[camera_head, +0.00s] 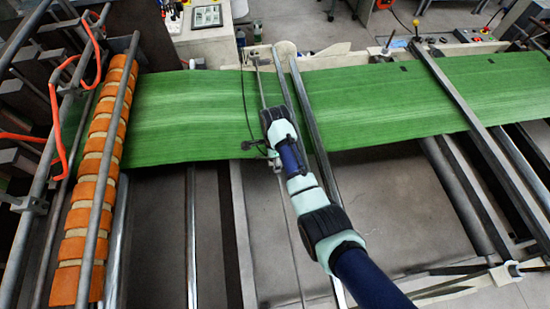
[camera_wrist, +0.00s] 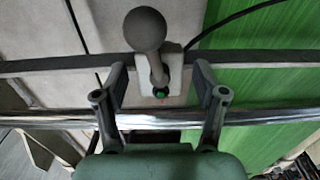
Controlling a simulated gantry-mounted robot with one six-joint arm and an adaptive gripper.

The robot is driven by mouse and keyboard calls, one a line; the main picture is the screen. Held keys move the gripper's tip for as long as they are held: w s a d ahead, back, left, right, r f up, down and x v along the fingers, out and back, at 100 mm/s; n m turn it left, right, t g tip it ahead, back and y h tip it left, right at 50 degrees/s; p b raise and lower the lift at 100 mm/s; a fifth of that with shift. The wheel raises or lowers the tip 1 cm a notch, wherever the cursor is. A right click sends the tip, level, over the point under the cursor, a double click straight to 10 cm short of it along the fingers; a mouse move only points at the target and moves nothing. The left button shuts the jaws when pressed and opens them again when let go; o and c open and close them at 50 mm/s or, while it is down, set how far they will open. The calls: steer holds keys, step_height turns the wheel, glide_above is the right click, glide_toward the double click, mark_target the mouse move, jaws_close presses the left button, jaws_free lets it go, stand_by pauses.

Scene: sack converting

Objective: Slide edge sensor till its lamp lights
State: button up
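The edge sensor shows in the wrist view as a pale block (camera_wrist: 174,62) with a grey ball-topped knob (camera_wrist: 145,30) on a short stem. A small round green lamp (camera_wrist: 160,92) is on its near end; I cannot tell for certain whether it glows. My gripper (camera_wrist: 161,72) is open, with one finger on each side of the block and visible gaps between. The green web (camera_wrist: 270,75) lies to the right of the sensor. In the head view, my arm covers much of the sensor area, near the web's front edge (camera_head: 200,160), and my fingertips are hidden.
A shiny rail (camera_wrist: 265,115) crosses below the lamp, and a dark flat bar (camera_wrist: 50,66) runs behind my fingers. A black cable (camera_wrist: 235,15) curves over the web. An orange-banded roller (camera_head: 85,220) stands left. Metal bars (camera_head: 310,120) cross the web.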

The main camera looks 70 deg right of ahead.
jaws_close()
steer(key=shift+r+p, duration=0.2)
steer(key=shift+p, duration=0.25)
steer(key=shift+w+d+f, duration=0.15)
steer(key=shift+w+d, duration=0.1)
steer(key=shift+d, duration=0.15)
steer(key=shift+o, duration=0.2)
jaws_free()
steer(key=shift+a, duration=0.1)
step_height(320, 180, up, 8)
steer(key=shift+f, duration=0.25)
